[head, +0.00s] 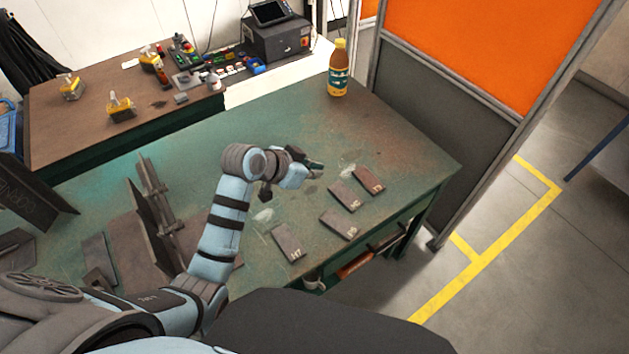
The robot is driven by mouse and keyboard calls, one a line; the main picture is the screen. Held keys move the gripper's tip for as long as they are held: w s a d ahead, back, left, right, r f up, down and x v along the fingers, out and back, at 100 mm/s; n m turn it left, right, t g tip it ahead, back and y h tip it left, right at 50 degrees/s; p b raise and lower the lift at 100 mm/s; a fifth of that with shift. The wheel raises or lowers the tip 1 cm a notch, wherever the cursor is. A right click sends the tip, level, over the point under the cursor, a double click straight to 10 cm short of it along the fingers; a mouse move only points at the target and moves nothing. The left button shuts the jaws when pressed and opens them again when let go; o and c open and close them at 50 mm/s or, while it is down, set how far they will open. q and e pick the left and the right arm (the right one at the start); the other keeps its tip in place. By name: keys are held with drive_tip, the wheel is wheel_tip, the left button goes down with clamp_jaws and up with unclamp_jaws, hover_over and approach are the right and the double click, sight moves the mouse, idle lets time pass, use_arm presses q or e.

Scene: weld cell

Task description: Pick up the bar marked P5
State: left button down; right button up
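Several dark flat bars with pale markings lie on the green table (420,150), to the right of and nearer than my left gripper. One bar (287,240) lies nearest, with a mark that looks like H7. A second bar (338,222) lies to its right. A third bar (344,193) and a fourth bar (369,180) lie side by side farther back. Their marks are too small to read surely, so I cannot tell which is P5. My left gripper (316,166) is over the table, apart from the bars; its finger opening is unclear. My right gripper is out of view.
A bottle (338,70) stands at the table's back edge. Dark metal plates (152,222) stand upright left of my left arm. A brown bench (60,120) with small parts is behind. An orange and grey partition (450,110) stands beyond the right side.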

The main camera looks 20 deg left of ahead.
use_arm(q)
drive_tip(key=c, duration=2.3)
unclamp_jaws()
drive_tip(key=o, duration=1.8)
